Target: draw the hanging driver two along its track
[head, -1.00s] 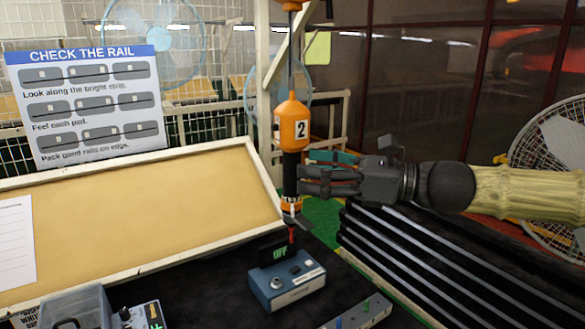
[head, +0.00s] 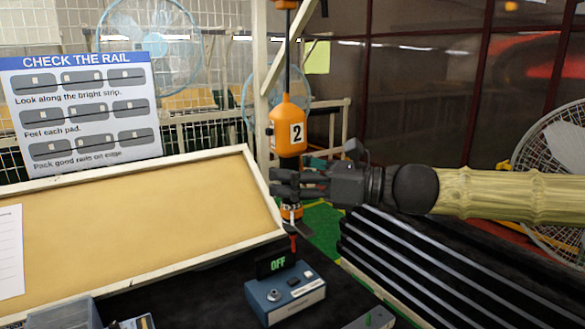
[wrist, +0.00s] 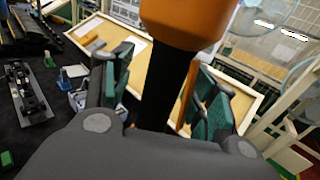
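Driver two (head: 290,128), an orange and black tool marked "2", hangs upright on a thin cable, its tip above a small blue box. My gripper (head: 286,183) comes in from the right at the driver's black lower body, and its fingers hide part of it. In the wrist view the driver's orange part (wrist: 186,18) is at the top, with its black body running down between my fingers. My gripper (wrist: 162,85) is open there, one green-padded finger on each side, with a gap showing beside the black body. The track overhead is out of view.
The blue box (head: 287,294) with an "OFF" display stands below the driver. A tilted tan board (head: 140,225) lies to the left, under a "CHECK THE RAIL" sign (head: 80,108). Black rails (head: 430,255) are stacked at the lower right. A pale post stands behind the driver.

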